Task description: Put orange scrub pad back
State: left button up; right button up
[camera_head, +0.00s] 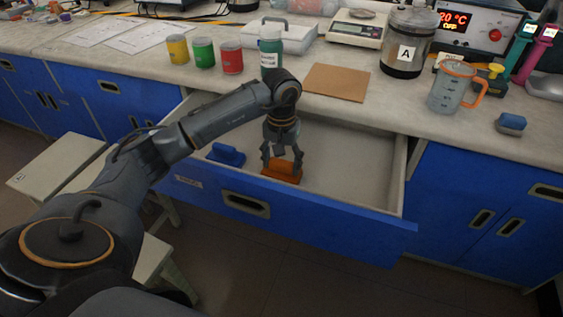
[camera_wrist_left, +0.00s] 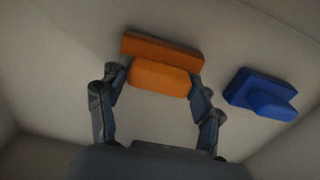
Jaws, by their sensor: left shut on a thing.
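The orange scrub pad (camera_head: 281,174) is inside the open drawer (camera_head: 355,165), near its front wall. My left gripper (camera_head: 281,160) points down into the drawer and is shut on the pad's raised grip. In the left wrist view the orange scrub pad (camera_wrist_left: 162,49) sits between the two fingertips (camera_wrist_left: 160,80), over the pale drawer floor. I cannot tell whether the pad touches the floor. My right gripper is not in view.
A blue scrub pad (camera_head: 226,154) lies in the drawer beside the orange one. The drawer's right part is clear.

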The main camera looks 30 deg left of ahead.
aim_at(281, 161)
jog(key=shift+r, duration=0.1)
pick_arm(q)
jog(key=shift+f, duration=0.1)
jog(key=o, duration=1.1)
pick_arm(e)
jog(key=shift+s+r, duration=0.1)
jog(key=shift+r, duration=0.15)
pick_arm(q)
notch_tip(281, 161, up, 12)
jog(key=p, duration=0.1)
jog(key=shift+p, duration=0.4)
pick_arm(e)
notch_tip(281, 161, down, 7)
